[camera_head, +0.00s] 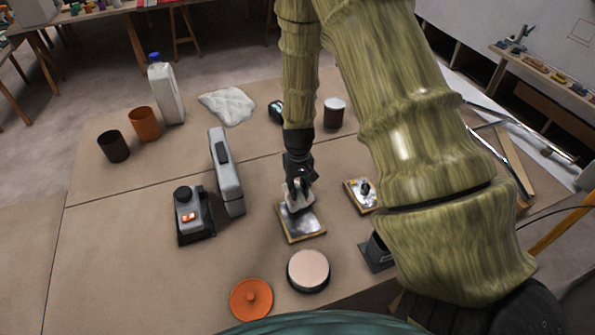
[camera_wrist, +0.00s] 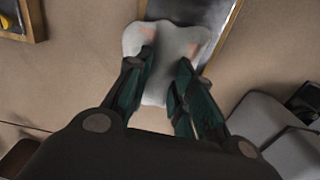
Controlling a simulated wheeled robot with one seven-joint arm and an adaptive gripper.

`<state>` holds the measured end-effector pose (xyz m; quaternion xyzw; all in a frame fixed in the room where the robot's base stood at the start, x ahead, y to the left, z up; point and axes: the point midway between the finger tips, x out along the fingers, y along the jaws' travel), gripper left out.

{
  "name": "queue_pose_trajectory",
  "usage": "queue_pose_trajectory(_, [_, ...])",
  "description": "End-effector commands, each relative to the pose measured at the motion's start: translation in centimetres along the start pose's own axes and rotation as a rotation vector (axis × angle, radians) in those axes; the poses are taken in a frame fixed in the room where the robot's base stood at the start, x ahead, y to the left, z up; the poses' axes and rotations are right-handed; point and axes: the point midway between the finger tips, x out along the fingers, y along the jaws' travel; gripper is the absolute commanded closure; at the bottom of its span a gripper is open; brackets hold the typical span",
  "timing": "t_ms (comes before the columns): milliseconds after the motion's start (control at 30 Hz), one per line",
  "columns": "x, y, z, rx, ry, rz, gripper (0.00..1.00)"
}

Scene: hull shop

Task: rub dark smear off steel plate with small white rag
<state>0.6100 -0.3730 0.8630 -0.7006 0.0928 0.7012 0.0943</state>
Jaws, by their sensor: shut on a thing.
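A small white rag (camera_head: 299,196) is pinched between the fingers of my gripper (camera_head: 299,182). In the wrist view the rag (camera_wrist: 165,42) spreads out around the fingertips of my gripper (camera_wrist: 165,68). A steel plate (camera_head: 302,227) in a thin wooden frame lies on the bench below the gripper. The rag is over the plate's far part; whether it presses on the steel I cannot tell. In the wrist view the plate (camera_wrist: 190,9) shows past the rag. I cannot make out the dark smear; the rag and fingers hide part of the plate.
A grey upright case (camera_head: 227,175) and a grey device (camera_head: 190,213) stand left. A round pale-topped tin (camera_head: 308,270) and orange lid (camera_head: 251,299) lie in front. A larger white cloth (camera_head: 228,105) lies behind.

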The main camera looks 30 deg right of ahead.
Motion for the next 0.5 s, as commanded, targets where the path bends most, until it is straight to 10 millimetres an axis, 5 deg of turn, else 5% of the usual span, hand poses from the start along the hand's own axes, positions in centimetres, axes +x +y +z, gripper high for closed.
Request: queue_pose_trajectory(500, [-4.9, -0.3, 0.1, -0.004, -0.004, 0.0, 1.0])
